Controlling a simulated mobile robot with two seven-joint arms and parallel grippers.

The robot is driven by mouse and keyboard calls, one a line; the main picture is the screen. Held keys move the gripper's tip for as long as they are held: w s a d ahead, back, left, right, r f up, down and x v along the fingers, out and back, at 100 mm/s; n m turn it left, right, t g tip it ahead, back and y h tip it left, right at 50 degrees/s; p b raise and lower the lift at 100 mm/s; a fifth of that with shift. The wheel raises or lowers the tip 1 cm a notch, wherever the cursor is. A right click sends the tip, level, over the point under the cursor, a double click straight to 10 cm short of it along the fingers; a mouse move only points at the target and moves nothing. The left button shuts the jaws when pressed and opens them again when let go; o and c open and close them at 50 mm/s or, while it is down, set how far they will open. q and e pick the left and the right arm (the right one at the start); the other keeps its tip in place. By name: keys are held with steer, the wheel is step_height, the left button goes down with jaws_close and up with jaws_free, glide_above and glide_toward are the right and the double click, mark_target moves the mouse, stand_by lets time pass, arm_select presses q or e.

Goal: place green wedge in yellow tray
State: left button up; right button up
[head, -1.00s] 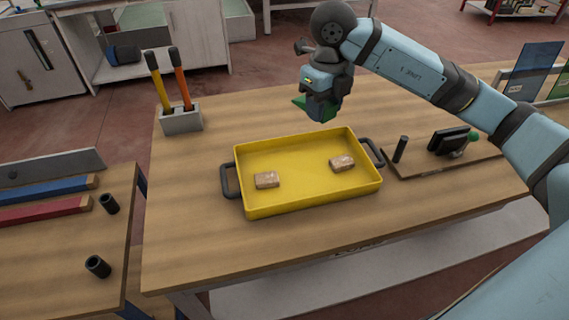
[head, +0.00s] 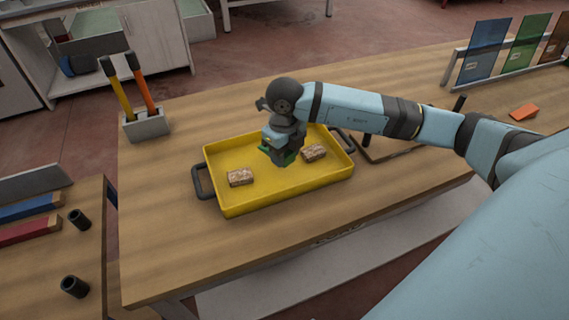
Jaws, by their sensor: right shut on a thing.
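The yellow tray (head: 285,196) with dark handles lies on the wooden table. My right gripper (head: 281,161) is over the tray, between the two brown blocks in it, and is shut on the green wedge (head: 265,149). Only bits of the wedge show beside the fingers, and I cannot tell whether it touches the tray floor. My left gripper is not in view.
One brown block (head: 240,177) lies at the tray's left, another brown block (head: 313,153) at its right. A grey holder (head: 146,125) with two orange and yellow handled tools stands behind left. An orange wedge (head: 523,112) lies far right. The table front is clear.

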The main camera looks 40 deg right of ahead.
mark_target(285, 172)
step_height(285, 172, down, 4)
steer(key=shift+f, duration=0.1)
steer(key=shift+f, duration=0.15)
steer(key=o, duration=1)
steer(key=shift+c, duration=0.2)
